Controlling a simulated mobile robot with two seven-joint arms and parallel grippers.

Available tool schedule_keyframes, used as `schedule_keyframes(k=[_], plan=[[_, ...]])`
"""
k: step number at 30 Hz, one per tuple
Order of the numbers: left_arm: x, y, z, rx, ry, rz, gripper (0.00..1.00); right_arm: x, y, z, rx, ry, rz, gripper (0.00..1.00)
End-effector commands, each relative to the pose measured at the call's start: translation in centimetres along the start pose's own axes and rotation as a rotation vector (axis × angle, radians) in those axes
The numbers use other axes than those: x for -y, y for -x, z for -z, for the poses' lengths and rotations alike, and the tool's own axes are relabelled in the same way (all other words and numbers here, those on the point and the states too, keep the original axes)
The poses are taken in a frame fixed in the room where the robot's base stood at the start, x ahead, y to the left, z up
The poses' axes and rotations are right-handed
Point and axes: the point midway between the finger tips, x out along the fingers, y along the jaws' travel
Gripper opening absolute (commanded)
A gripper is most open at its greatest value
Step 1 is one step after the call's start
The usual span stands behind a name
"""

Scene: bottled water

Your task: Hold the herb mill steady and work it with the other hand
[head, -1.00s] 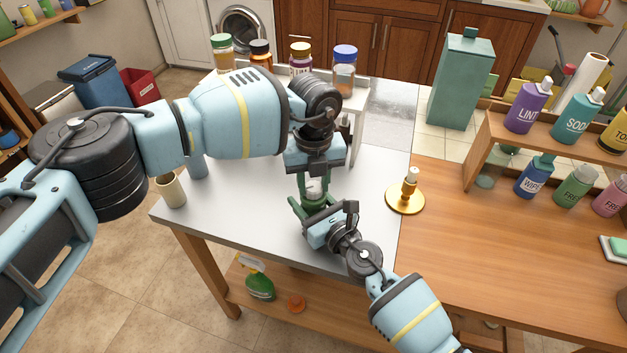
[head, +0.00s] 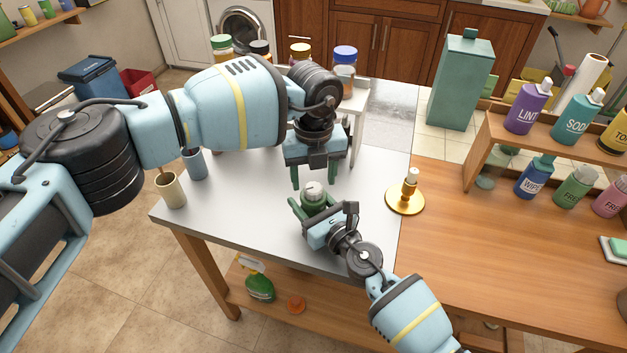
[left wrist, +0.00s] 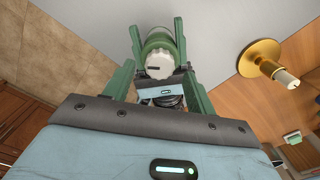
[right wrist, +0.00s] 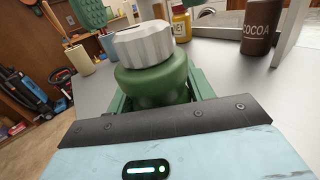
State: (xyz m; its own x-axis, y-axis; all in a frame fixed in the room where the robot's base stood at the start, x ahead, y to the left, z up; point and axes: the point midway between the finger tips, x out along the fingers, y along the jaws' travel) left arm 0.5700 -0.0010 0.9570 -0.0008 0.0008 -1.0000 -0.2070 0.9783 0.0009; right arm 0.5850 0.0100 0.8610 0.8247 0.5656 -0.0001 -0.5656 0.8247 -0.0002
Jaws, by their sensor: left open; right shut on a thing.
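The herb mill, with a green body and a ribbed silver cap, stands upright on the white tabletop in the head view (head: 313,192). In the right wrist view its green body (right wrist: 152,84) sits between my right fingers. My right gripper (head: 312,212) is shut on that body from the front. My left gripper (head: 316,182) is open and empty, just above and behind the cap. In the left wrist view the cap (left wrist: 159,64) shows between the spread left fingers, apart from them, with a dark mark on its top.
A brass candlestick-like stand (head: 405,195) is right of the mill. Two cups, one cream (head: 170,190) and one grey-blue (head: 194,163), stand at the left edge. Jars (head: 345,68) stand on a raised shelf behind. The white top between is clear.

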Motion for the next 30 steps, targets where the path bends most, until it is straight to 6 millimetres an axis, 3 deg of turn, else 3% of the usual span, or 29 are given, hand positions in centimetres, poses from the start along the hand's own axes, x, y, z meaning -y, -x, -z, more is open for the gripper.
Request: schedule_keyframes(k=[9,15,30], plan=[[0.0,6.5,-0.1,0.003,0.001,0.002,0.56,0.0,0.0,0.1,-0.001,0.000,0.000,0.32],[0.0,9.1,-0.1,0.003,0.001,0.001,0.56,0.0,0.0,0.0,-0.001,0.000,0.000,0.32],[0.0,10.0,0.0,0.000,0.000,0.001,0.56,0.0,0.0,0.0,0.000,0.000,0.000,0.32]])
